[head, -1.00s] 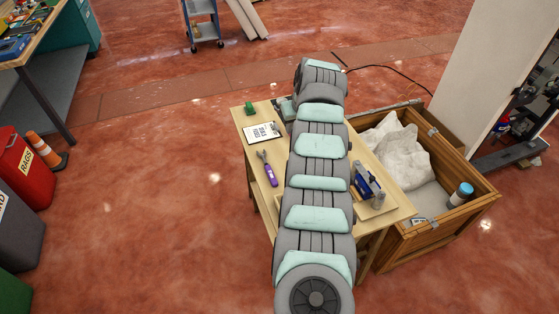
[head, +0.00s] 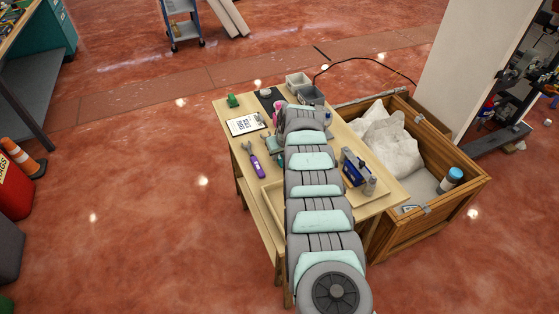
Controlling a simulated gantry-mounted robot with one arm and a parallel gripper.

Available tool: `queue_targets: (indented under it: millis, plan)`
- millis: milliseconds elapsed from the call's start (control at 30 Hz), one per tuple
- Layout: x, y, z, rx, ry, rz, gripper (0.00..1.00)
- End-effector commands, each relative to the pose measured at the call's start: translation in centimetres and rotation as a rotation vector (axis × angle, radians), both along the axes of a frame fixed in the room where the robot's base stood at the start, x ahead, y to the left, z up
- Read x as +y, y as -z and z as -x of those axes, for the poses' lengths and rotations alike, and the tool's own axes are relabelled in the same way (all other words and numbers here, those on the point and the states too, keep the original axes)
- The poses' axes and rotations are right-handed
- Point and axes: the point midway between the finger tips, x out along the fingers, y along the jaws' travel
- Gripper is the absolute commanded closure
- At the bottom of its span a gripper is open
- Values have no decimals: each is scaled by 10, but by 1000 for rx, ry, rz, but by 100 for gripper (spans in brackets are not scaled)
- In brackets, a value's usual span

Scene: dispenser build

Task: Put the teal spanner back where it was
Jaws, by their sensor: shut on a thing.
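My gripper (head: 271,130) is at the far end of my arm, low over the left-centre of the wooden workbench (head: 225,118), and mostly hidden by my own wrist. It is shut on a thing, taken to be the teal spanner. A small grey end (head: 262,118), likely the spanner's head, shows just right of the clipboard. The handle and the jaws' hold on it cannot be made out. I cannot tell whether the spanner touches the bench.
A purple-handled spanner (head: 257,167) lies left of my arm, below the clipboard (head: 244,124). A green object (head: 232,100) and grey bins (head: 298,83) are at the back. A blue tool (head: 353,170) stands right of my arm. A wooden crate (head: 430,222) adjoins the bench.

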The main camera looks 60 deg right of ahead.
Motion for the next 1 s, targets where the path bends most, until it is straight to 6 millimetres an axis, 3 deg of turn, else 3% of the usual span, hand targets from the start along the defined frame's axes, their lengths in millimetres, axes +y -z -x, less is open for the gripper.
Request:
queue_targets:
  millis: [67,467,500,700,1000]
  plan:
    - [-1,15,1,0,1,1,100]
    - [0,18,0,0,0,0,100]
    - [0,17,0,1,0,-1,76]
    - [0,16,0,1,0,-1,60]
    - [0,15,0,1,0,-1,57]
